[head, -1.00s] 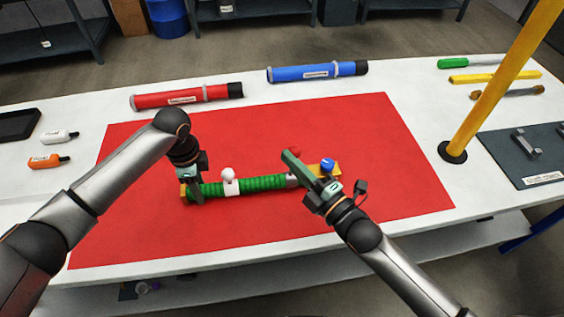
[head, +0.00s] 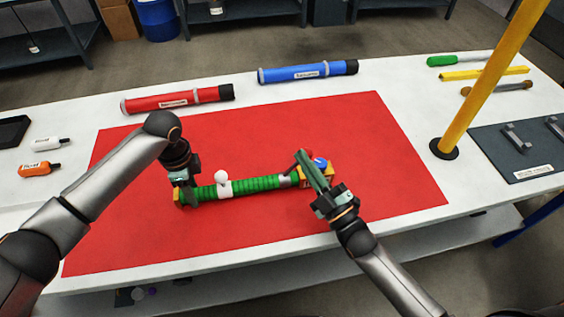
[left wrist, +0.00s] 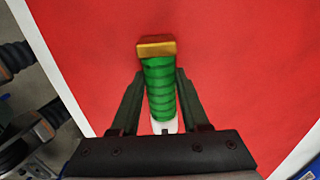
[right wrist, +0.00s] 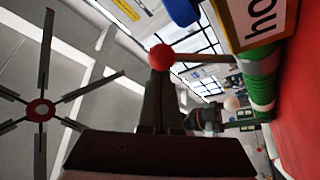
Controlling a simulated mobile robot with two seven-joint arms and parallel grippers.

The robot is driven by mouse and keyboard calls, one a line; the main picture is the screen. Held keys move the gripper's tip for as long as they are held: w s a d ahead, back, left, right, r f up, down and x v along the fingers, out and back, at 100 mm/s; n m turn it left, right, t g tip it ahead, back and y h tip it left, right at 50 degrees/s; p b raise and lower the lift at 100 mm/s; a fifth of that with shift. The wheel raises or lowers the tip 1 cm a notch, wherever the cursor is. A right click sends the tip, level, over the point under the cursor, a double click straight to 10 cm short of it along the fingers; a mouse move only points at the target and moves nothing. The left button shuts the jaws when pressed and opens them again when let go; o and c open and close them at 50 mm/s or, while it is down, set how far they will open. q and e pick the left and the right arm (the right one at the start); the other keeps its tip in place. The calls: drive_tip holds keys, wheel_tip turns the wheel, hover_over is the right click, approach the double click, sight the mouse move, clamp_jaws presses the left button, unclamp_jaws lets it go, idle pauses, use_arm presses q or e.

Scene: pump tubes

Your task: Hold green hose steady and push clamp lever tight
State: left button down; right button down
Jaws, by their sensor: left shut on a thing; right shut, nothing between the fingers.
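The green ribbed hose (head: 255,184) lies across the red mat, with a yellow block (head: 322,177) at its right end. My left gripper (head: 186,195) is shut around the hose near its left, yellow-brown end; the left wrist view shows the hose (left wrist: 159,90) between the fingers. My right gripper (head: 303,160) is shut and empty by the grey clamp (head: 288,181). The red ball (right wrist: 162,57) of the clamp lever is at its fingertips in the right wrist view; contact looks likely but is hard to confirm. A blue knob (head: 320,163) sits on the block.
A white clamp with a white ball (head: 222,177) sits along the hose. A red tube (head: 178,99) and a blue tube (head: 308,72) lie behind the mat. A yellow post (head: 490,80) stands at the right. The red mat (head: 390,150) is clear elsewhere.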

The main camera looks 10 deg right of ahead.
drive_tip(key=s+d, duration=0.1)
drive_tip(key=s, duration=0.8)
drive_tip(key=shift+s+f, duration=0.25)
drive_tip(key=shift+f, duration=0.1)
drive_tip(key=c, duration=1.5)
unclamp_jaws()
